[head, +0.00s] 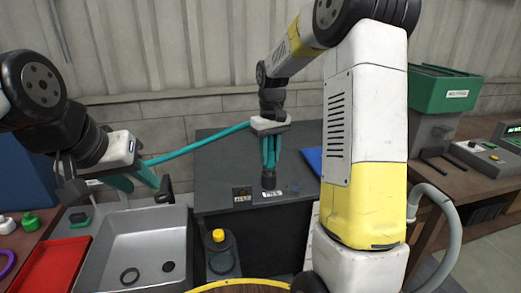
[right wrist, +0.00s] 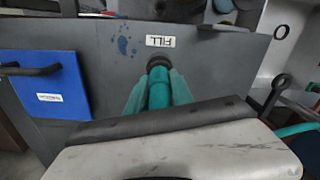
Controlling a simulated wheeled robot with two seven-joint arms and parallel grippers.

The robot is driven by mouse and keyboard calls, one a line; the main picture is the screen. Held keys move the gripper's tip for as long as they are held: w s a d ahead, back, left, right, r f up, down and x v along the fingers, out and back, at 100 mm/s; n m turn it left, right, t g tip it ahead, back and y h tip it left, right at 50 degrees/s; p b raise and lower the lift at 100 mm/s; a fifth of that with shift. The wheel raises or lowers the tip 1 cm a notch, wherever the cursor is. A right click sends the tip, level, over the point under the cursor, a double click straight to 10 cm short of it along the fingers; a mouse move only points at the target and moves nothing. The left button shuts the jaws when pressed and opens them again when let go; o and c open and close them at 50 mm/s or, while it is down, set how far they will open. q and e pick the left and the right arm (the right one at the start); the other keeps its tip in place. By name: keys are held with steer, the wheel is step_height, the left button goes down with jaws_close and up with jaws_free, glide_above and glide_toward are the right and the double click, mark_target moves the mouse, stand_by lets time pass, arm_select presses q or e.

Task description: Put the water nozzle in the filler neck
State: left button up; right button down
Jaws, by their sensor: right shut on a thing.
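My right gripper (head: 268,165) points down over the dark grey cabinet and is shut on the teal water nozzle (right wrist: 158,88). The nozzle stands about upright between the teal fingers in the right wrist view. The black filler neck (head: 268,181) is directly under the fingertips, beside the FILL label (right wrist: 165,41), and its dark ring (right wrist: 158,62) shows at the nozzle's far end. I cannot tell how deep the nozzle sits in it. A teal hose (head: 195,146) runs left from my right gripper. My left gripper (head: 138,183) appears open and empty, near the sink.
A grey sink (head: 108,255) and a red tray (head: 50,275) lie on the left. A blue panel (right wrist: 50,85) with a handle lies beside the filler neck. A green bin (head: 440,95) stands right.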

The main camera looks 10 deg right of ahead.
steer(key=shift+f, duration=0.65)
steer(key=c, duration=1)
jaws_free()
steer(key=shift+f, duration=0.1)
steer(key=shift+c, duration=0.2)
steer(key=shift+r, duration=3.9)
